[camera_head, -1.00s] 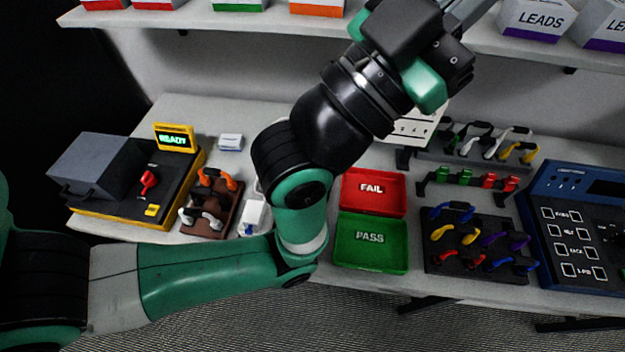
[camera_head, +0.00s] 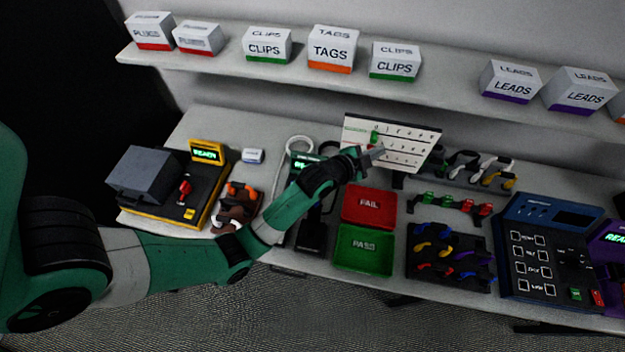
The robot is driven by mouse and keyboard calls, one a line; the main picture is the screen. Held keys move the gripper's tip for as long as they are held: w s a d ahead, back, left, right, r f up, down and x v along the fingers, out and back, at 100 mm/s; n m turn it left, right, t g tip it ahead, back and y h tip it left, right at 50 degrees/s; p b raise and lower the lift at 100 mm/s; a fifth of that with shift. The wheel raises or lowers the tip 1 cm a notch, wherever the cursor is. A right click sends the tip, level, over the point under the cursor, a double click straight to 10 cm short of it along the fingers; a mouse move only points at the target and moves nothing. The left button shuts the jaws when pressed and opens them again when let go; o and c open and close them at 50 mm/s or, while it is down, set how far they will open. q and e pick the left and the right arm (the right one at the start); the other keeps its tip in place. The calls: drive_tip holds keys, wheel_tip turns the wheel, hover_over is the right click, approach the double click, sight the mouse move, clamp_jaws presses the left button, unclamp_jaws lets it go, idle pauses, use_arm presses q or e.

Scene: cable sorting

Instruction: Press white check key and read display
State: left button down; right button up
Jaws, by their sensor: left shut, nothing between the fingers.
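My left gripper (camera_head: 377,152) is shut and empty. It is over the back of the bench, in front of the lower middle of a white board (camera_head: 413,139) with rows of dark marks and a green piece; I cannot tell if it touches. A blue console (camera_head: 512,213) stands at the right with white square keys (camera_head: 530,253) beside small labels, too small to read surely. Its display (camera_head: 579,217) is dark. My left gripper is well to the left of this console. My right gripper is not in view.
A yellow-edged tester (camera_head: 207,153) reads READY at the left. A purple device (camera_head: 608,240) with a lit green display is cut off at the right. Red FAIL (camera_head: 369,203) and green PASS (camera_head: 364,245) trays and a dark cable rack (camera_head: 449,248) lie between. A shelf runs above.

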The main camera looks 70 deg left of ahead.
use_arm(q)
drive_tip(key=s+a+f+n+g+p, duration=0.1)
drive_tip(key=s+a+f+g+p, duration=0.2)
drive_tip(key=s, duration=0.5)
drive_tip(key=s+a+f+n+g+p, duration=0.1)
drive_tip(key=s+a+f+g+p, duration=0.1)
drive_tip(key=s+f+p, duration=0.3)
drive_tip(key=s+p, duration=0.2)
drive_tip(key=s, duration=0.2)
drive_tip(key=shift+s+a+f+n+g+y+p, duration=0.15)
drive_tip(key=shift+a+n+g+y+p, duration=0.25)
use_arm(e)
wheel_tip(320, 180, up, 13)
use_arm(q)
drive_tip(key=shift+f, duration=0.1)
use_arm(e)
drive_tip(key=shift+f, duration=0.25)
use_arm(q)
wheel_tip(320, 180, down, 7)
drive_tip(key=b, duration=0.7)
drive_tip(key=shift+f, duration=0.1)
drive_tip(key=shift+f+b, duration=0.6)
drive_tip(key=shift+f, duration=0.05)
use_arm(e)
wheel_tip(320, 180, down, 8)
use_arm(q)
drive_tip(key=shift+f, duration=0.1)
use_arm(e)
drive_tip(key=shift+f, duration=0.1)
